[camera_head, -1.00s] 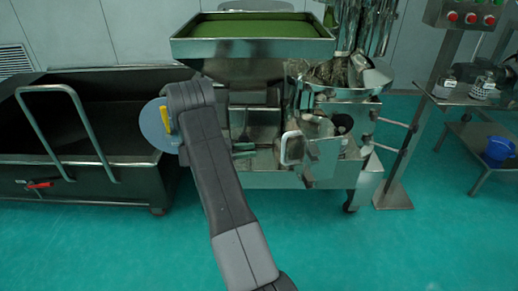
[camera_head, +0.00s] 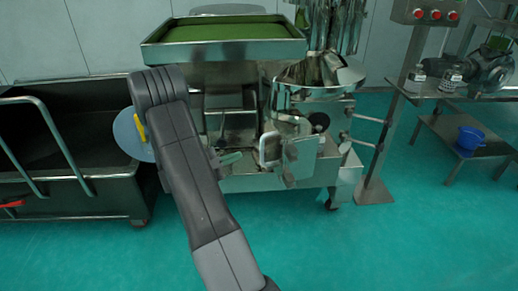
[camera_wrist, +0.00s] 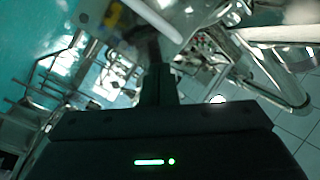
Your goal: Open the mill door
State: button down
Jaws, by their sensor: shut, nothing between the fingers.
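The mill (camera_head: 300,130) is a steel machine below a shiny round funnel, right of centre in the head view. I cannot tell whether the door is ajar. My gripper (camera_wrist: 158,85) shows in the wrist view as a dark body with its fingers together, empty. In the head view my arm hides most of it, left of the handle and apart from it. A pale bar crosses the top of the wrist view, too close to identify.
A steel hopper (camera_head: 222,50) with a green inside stands above. A dark wheeled bin (camera_head: 85,205) is at left. A steel side table (camera_head: 455,93) with bottles and a blue bucket (camera_head: 470,139) is at right. The green floor in front is clear.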

aim_at(261, 148)
jog(key=s+d+r+m+t+y, duration=0.1)
jog(key=s+d+m+t+y, duration=0.2)
jog(key=s+m, duration=0.3)
jog(key=b+x, duration=0.1)
jog(key=x, duration=0.9)
jog(key=shift+d+r, duration=0.2)
jog(key=w+a, duration=0.1)
jog(key=w, duration=0.2)
jog(key=shift+a+b, duration=0.35)
jog(key=shift+a, duration=0.05)
jog(key=shift+w+a, duration=0.1)
jog(key=shift+w, duration=0.2)
